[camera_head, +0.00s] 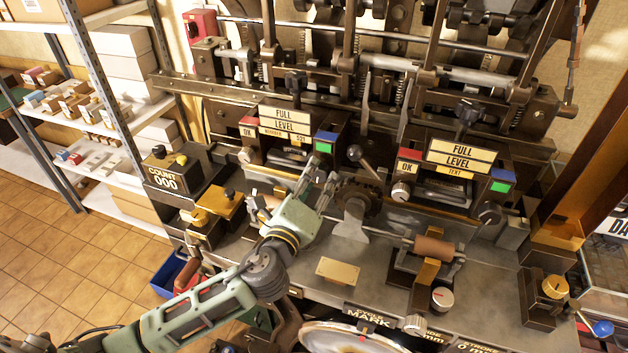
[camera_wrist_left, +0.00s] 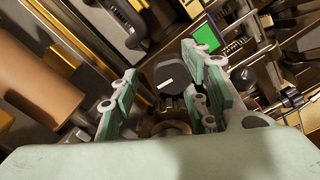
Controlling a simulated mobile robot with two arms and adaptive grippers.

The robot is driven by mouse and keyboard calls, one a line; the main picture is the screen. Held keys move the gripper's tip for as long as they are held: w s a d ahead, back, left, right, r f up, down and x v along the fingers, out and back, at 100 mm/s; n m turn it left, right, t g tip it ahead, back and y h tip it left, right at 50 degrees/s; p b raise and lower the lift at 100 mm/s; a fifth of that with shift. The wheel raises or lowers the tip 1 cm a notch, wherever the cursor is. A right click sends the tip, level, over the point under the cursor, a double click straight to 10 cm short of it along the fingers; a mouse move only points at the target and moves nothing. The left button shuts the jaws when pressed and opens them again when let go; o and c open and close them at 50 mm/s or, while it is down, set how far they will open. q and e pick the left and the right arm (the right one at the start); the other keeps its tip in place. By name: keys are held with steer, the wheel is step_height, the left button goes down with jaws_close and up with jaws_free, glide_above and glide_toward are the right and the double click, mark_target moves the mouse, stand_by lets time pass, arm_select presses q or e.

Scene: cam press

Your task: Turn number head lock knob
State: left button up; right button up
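A dark knob (camera_wrist_left: 170,74) with a short white mark shows in the left wrist view. It sits between the two pale green fingers of my left gripper (camera_wrist_left: 159,64), with a finger on each side. The fingers are spread apart; I cannot tell whether either touches the knob. In the head view my left gripper (camera_head: 320,174) reaches into the left station of the press, below the green and blue indicator (camera_head: 325,141). There the gripper mostly hides the knob. I cannot read a label for it. My right gripper is not in view.
A lever with a round dark end (camera_head: 355,154) stands just right of my gripper. The left FULL LEVEL panel (camera_head: 286,124) is above it. A COUNT box (camera_head: 165,172) is left, a brown roller (camera_head: 434,248) right. A flat yellowish plate (camera_head: 338,271) lies on the bench in front.

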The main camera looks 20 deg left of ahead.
arm_select(q)
steer(key=shift+d, duration=0.2)
steer(key=s, duration=1.2)
steer(key=shift+a, duration=0.25)
